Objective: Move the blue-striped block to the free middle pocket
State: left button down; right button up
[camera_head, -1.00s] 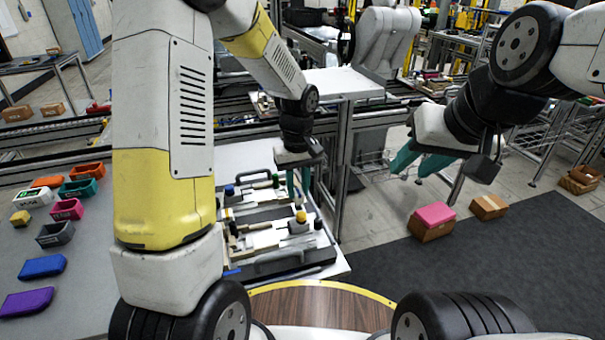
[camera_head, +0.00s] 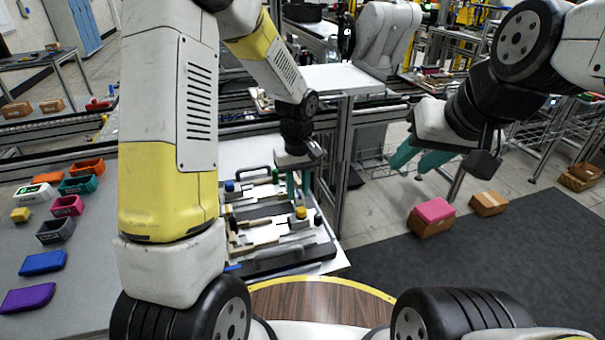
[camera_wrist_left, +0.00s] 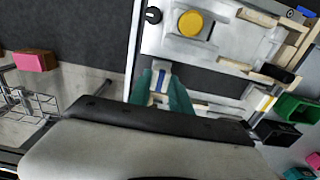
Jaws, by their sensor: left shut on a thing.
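My left gripper (camera_head: 299,182) is over the far right part of the pallet fixture (camera_head: 290,262). In the left wrist view my left gripper (camera_wrist_left: 161,92) is shut on the blue-striped block (camera_wrist_left: 160,77), a pale block with a blue stripe between the teal fingers. The fixture has a blue knob, a yellow knob (camera_head: 301,213) and pale bars. A yellow-striped block (camera_wrist_left: 266,102) lies to the right in the wrist view. I cannot clearly make out the free middle pocket. My right gripper (camera_head: 420,161) is open and empty, off to the right over the floor.
A grey table (camera_head: 85,285) at the left holds coloured bins and blocks, including a purple block (camera_head: 27,298) and a blue block (camera_head: 43,263). Cardboard boxes, one with a pink block (camera_head: 435,209) on top, stand on the floor at the right. A metal frame stands behind the fixture.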

pick_arm(q)
jog(key=c, duration=1.1)
grip_release()
jog(key=shift+r, duration=3.9)
